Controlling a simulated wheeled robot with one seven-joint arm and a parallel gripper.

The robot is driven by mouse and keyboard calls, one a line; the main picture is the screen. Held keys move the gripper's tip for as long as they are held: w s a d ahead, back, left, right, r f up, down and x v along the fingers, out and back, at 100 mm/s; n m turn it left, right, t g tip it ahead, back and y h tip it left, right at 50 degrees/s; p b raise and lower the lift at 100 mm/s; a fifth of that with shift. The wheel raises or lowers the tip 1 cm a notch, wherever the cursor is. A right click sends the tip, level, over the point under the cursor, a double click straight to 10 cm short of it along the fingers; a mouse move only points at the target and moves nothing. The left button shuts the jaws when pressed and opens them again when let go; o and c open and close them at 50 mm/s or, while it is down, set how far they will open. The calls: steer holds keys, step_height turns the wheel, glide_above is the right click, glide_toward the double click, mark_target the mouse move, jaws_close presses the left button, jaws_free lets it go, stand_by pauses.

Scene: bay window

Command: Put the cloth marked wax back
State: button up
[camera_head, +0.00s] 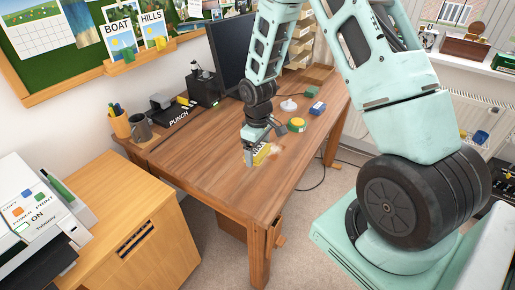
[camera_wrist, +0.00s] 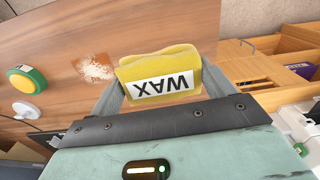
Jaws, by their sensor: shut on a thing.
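The yellow cloth (camera_wrist: 180,62) bears a white label reading WAX, which appears upside down in the wrist view. My gripper (camera_wrist: 166,88) is shut on it, with a finger at each side. In the head view the cloth (camera_head: 262,154) shows as a small yellow patch at my gripper (camera_head: 254,156), low over the wooden desk (camera_head: 200,165). Whether the cloth touches the desk top is hard to tell.
A pale powdery patch (camera_wrist: 95,68) lies on the desk beside the cloth. A yellow-and-green round item (camera_head: 297,125), a blue item (camera_head: 318,108) and a white round item (camera_head: 288,105) stand farther back. A monitor (camera_head: 230,55) stands behind my arm. The desk's front left is clear.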

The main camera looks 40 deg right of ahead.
mark_target(258, 182)
steer(key=shift+f+b, duration=3.9)
steer(key=shift+f, duration=2.15)
steer(key=shift+f, duration=0.3)
steer(key=o, duration=0.9)
